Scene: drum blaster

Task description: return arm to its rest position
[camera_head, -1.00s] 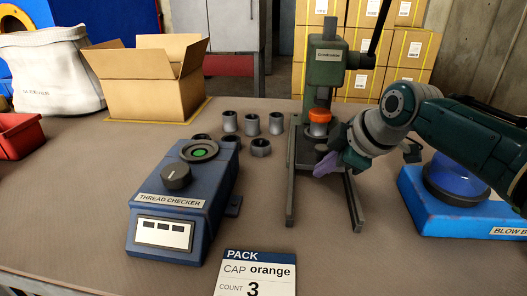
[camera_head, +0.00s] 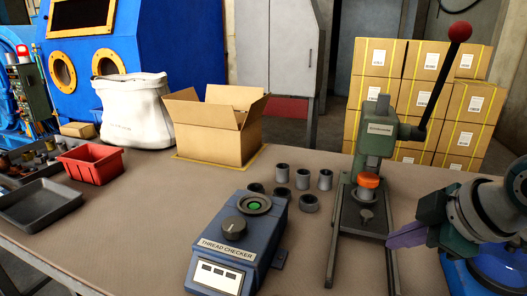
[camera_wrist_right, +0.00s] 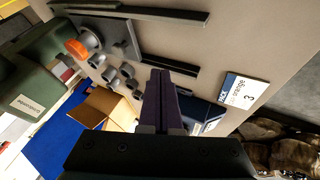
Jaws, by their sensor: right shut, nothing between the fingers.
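My right gripper (camera_head: 392,242) is at the right of the head view, its purple fingers pointing left beside the press. In the right wrist view the purple fingers (camera_wrist_right: 159,88) are together with nothing between them. The green arbor press (camera_head: 376,135) stands on the table with its lever raised to the upper right. An orange cap (camera_head: 368,180) sits on the press, under its ram, and it also shows in the right wrist view (camera_wrist_right: 77,49). My left gripper is in neither view.
The blue thread checker (camera_head: 238,240) stands at front centre, with several grey fittings (camera_head: 303,179) behind it. An open carton (camera_head: 217,128), a white sack (camera_head: 134,110), a red bin (camera_head: 92,163) and a dark tray (camera_head: 40,205) are to the left. A blue button unit (camera_head: 497,268) lies behind my right arm.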

